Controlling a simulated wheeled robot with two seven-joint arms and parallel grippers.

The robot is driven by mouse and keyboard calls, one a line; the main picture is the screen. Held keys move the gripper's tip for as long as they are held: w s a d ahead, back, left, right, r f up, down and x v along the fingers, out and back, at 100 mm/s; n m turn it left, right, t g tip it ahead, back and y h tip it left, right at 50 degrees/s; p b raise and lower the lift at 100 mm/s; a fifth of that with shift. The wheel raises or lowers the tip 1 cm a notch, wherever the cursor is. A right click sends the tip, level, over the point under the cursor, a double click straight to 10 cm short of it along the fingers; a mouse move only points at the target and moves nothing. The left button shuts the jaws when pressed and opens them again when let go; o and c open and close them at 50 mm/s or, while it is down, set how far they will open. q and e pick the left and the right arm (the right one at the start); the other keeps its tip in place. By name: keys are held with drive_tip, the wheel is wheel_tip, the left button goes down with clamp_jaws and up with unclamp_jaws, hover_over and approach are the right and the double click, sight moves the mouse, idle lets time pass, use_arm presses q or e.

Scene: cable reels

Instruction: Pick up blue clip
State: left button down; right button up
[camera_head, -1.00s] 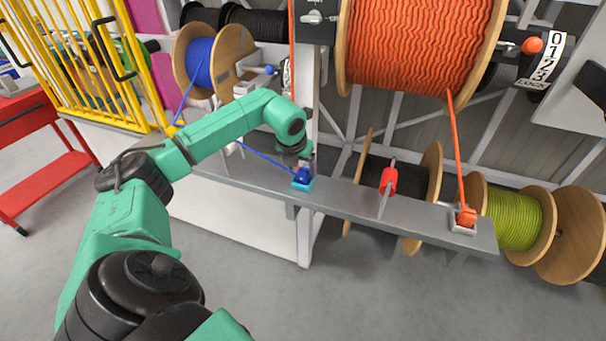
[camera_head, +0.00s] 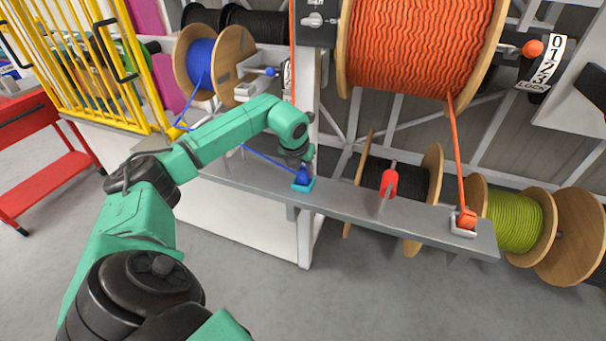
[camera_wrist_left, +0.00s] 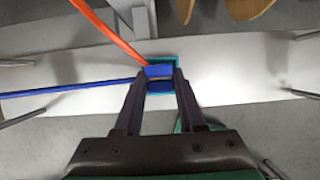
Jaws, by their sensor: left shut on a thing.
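The blue clip (camera_head: 303,174) sits at the teal-rimmed holder (camera_head: 303,187) on the grey shelf. The blue cable (camera_head: 268,159) runs to the clip from the left. My left gripper (camera_head: 301,164) reaches down over the clip from above. In the left wrist view, the fingers of my left gripper (camera_wrist_left: 158,76) are on either side of the blue clip (camera_wrist_left: 159,71) and shut on it. The teal rim of the holder (camera_wrist_left: 167,57) shows around the clip there. I cannot tell whether the clip is clear of the holder. My right gripper is not in view.
An orange cord (camera_wrist_left: 105,30) passes close to the left finger in the wrist view. A red clip (camera_head: 389,183) and an orange clip (camera_head: 466,218) stand further right on the shelf (camera_head: 345,200). The yellow cage (camera_head: 90,70) is at the left. Floor in front is clear.

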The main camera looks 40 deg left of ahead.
use_arm(q)
wheel_tip(320, 180, up, 19)
drive_tip(key=shift+p, duration=0.35)
wheel_tip(320, 180, up, 5)
drive_tip(key=p, duration=0.6)
hover_over(303, 170)
drive_tip(key=shift+f, duration=0.1)
